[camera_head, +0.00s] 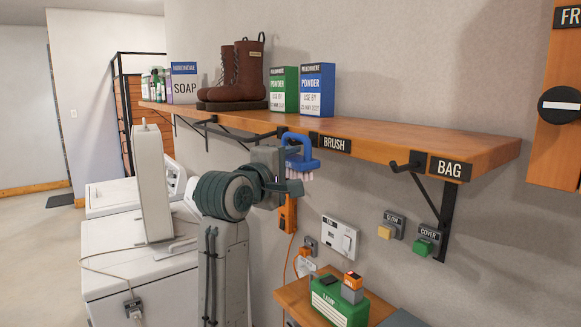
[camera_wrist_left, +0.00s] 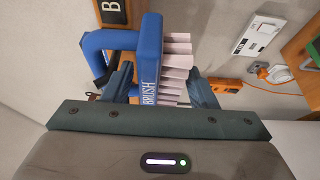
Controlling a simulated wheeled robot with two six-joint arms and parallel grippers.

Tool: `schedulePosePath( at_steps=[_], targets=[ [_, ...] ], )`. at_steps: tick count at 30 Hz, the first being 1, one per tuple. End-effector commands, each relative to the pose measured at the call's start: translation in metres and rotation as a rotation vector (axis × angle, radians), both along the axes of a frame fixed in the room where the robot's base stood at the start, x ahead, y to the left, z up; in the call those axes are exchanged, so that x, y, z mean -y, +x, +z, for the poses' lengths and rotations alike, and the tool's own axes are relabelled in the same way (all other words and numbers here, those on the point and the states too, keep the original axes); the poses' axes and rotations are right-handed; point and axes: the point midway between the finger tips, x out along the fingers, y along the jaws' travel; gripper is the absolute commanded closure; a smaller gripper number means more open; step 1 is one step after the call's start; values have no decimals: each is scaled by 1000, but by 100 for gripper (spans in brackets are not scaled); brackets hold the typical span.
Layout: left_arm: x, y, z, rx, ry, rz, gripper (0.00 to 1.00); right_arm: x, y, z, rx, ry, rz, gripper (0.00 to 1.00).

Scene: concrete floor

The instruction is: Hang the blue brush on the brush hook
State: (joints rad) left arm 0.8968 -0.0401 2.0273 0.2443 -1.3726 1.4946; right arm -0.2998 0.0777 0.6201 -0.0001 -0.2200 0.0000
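The blue brush (camera_head: 302,158) has pale bristles and a looped handle. It is just under the shelf edge, next to the BRUSH sign (camera_head: 335,144). The brush hook (camera_head: 284,130) is at the handle's upper left; I cannot tell whether the handle rests on it. My left gripper (camera_head: 296,187) is at the brush from below. In the left wrist view the brush (camera_wrist_left: 150,62) lies between my two fingers, one inside the handle loop against the brush back, the other at the bristle ends. It appears shut on the brush. My right gripper is not in view.
The wooden shelf (camera_head: 430,140) carries boots (camera_head: 238,75), powder boxes (camera_head: 284,90) and a soap box (camera_head: 184,83). A BAG hook (camera_head: 405,165) sticks out at the right. A lower shelf (camera_head: 293,298) holds a green box (camera_head: 338,302). White machines (camera_head: 125,255) stand left.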

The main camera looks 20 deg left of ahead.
Motion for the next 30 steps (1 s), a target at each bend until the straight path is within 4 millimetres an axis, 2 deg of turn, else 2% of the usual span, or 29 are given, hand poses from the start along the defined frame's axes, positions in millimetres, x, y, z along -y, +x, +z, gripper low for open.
schedulePosePath(
  at_steps=[14, 17, 27, 30],
  targets=[
    [-2, -6, 5, 15, -2, 3, 39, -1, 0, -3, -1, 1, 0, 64],
    [-6, -19, 4, 17, -2, 4, 39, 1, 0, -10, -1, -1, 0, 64],
    [-24, -83, 0, 12, 1, 3, 39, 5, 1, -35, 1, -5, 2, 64],
    [-27, -95, 1, 8, 0, 2, 39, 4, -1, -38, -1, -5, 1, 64]
  ],
)
